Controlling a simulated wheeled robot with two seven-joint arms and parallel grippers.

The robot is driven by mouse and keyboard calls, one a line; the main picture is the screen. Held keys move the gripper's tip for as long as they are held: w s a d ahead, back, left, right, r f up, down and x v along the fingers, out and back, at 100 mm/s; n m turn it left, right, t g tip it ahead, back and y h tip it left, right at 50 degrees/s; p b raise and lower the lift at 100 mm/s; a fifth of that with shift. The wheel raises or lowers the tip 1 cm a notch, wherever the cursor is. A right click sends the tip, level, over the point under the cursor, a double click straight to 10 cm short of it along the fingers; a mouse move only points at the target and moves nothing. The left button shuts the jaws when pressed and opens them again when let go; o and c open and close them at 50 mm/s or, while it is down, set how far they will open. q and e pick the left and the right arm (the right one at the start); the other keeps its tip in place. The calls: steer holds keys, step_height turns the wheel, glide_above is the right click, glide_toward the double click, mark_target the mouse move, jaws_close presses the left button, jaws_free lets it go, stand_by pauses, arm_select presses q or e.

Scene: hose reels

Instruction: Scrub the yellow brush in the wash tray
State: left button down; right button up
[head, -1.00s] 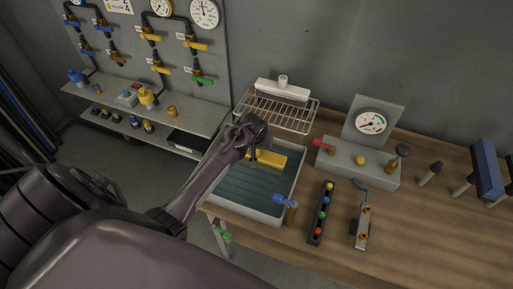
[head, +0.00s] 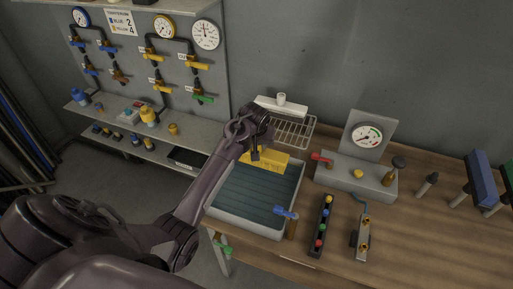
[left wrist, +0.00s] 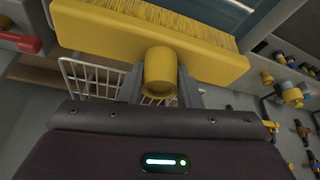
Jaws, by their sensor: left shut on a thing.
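The yellow brush (head: 270,160) has a long block with yellow bristles and a round stub handle (left wrist: 160,72). My left gripper (head: 255,152) is shut on that stub, with a finger on each side in the left wrist view (left wrist: 160,88). The brush is at the far end of the wash tray, tilted so its bristles show. Whether it touches the water or hangs above it, I cannot tell. The grey wash tray (head: 243,229) holds dark blue-green water (head: 250,195). My left arm hides the tray's left side. My right gripper is not in view.
A blue-handled tap (head: 286,213) is at the tray's near right corner. A wire rack (head: 297,131) stands behind the tray. A grey gauge block (head: 350,176) and a strip of coloured knobs (head: 321,225) are to the right. A valve panel (head: 150,20) and shelf are left.

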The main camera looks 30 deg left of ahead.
arm_select(q)
steer(key=shift+w+r, duration=0.15)
steer(key=shift+r, duration=0.55)
step_height(320, 180, up, 11)
steer(key=shift+f, duration=0.2)
stand_by(0.6)
